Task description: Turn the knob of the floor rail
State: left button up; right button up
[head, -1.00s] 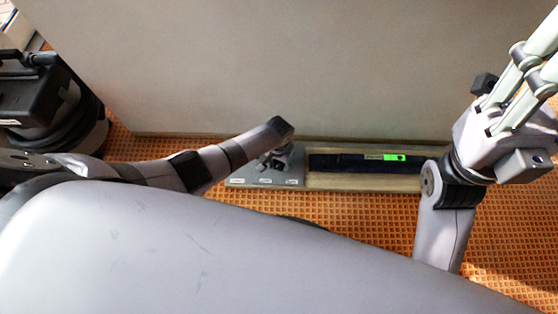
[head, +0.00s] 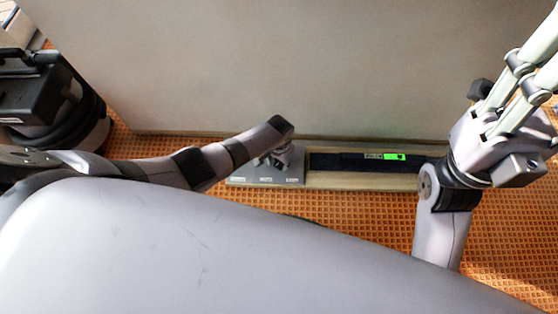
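The floor rail (head: 365,180) is a pale wooden strip along the base of the wall. A dark inset with a lit green display (head: 395,157) runs along it. At its left end is a grey plate (head: 245,176) with small white labels. My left arm reaches in from the left, and my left gripper (head: 279,160) points down over this plate. Its fingers are small and partly covered by my wrist, so their opening is unclear. The knob cannot be made out apart from the gripper. My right arm is at the right; its gripper fingers are not visible.
A large pale wall panel (head: 280,65) rises directly behind the rail. A black machine (head: 40,95) stands at the far left. The orange patterned floor (head: 370,215) is clear in front of the rail. My own pale body covers much of the lower picture.

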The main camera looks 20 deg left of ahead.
aim_at(279, 163)
pick_arm(q)
jog(key=o, duration=0.4)
notch_tip(279, 163, up, 12)
dwell(0.8)
dwell(0.4)
